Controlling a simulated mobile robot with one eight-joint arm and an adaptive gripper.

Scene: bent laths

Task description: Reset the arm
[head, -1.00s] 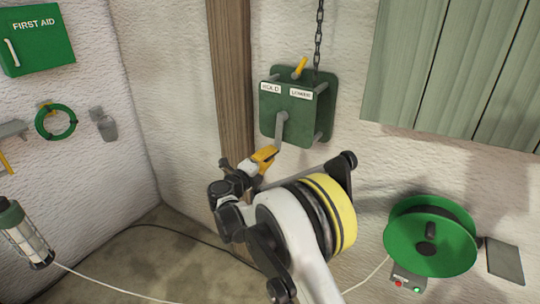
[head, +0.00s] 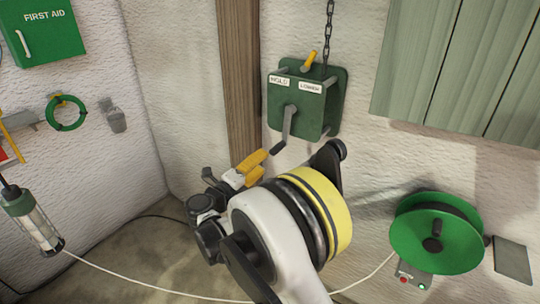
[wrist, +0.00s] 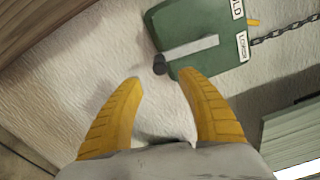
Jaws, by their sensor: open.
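My gripper (wrist: 161,97) has yellow fingers and is open, with nothing between them in the wrist view. In the head view my gripper (head: 262,167) is in front of the wall, below and left of the green winch box. The green winch box (head: 318,110) hangs on the wall with white labels, one reading LOWER. Its grey crank (head: 289,122) points down, and its dark knob (wrist: 160,64) lies just beyond the fingertips in the wrist view, apart from them. A small yellow lever (head: 309,58) stands on top of the box.
A chain (head: 328,35) runs up from the box. A wooden post (head: 240,80) stands left of it. A green reel (head: 436,233) and green slatted panels (head: 440,60) are at right. A lamp (head: 32,222) with a white cord is at lower left. A first aid box (head: 45,30) hangs upper left.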

